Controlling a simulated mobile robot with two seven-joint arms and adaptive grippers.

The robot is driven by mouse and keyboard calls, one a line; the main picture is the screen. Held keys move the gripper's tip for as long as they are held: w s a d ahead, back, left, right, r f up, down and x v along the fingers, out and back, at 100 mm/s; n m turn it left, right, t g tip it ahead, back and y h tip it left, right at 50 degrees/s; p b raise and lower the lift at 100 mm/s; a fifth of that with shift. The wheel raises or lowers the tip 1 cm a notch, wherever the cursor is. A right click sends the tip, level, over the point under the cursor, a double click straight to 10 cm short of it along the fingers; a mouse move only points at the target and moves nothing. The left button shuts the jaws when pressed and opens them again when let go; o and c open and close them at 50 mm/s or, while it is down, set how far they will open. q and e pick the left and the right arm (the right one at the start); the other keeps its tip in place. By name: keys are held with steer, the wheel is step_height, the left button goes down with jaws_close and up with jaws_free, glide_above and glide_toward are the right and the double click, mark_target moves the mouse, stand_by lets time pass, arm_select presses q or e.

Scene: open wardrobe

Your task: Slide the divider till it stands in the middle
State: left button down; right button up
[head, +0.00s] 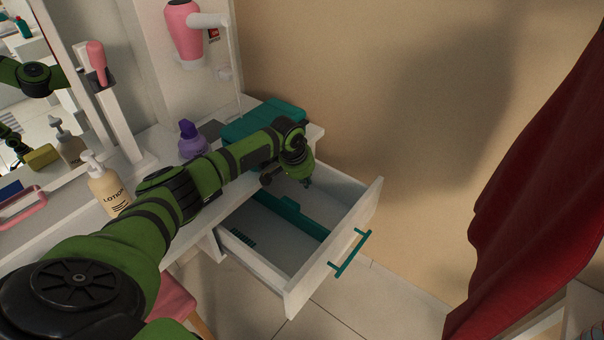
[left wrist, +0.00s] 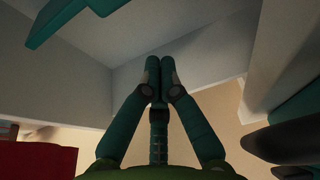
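The teal divider (head: 311,225) stands upright inside the open white drawer (head: 358,208), running from the cabinet toward the front panel, with a raised tab along its top. It looks near the middle of the drawer's width; its cabinet end is partly hidden. My left gripper (head: 307,183) points down into the compartment on the far side, nearer the tan wall. In the left wrist view its fingertips (left wrist: 160,65) are together with nothing between them. A teal piece, apparently the divider (left wrist: 75,18), shows there at upper left, apart from the fingers. My right gripper is not in view.
The drawer has a teal handle (head: 349,253); a small dark slatted item (head: 242,238) lies in its near compartment. On the counter are a teal box (head: 262,120), a purple bottle (head: 191,140) and a lotion bottle (head: 106,187). A red curtain (head: 540,190) hangs at right.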

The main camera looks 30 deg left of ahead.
mark_target(284, 208)
arm_select(q)
steer(key=shift+s+a+f+p, duration=0.1)
steer(key=shift+s+f+p, duration=0.4)
steer(key=shift+s, duration=0.3)
steer(key=shift+s+f+p, duration=0.35)
steer(key=shift+s+f, duration=0.2)
steer(key=shift+s, duration=0.25)
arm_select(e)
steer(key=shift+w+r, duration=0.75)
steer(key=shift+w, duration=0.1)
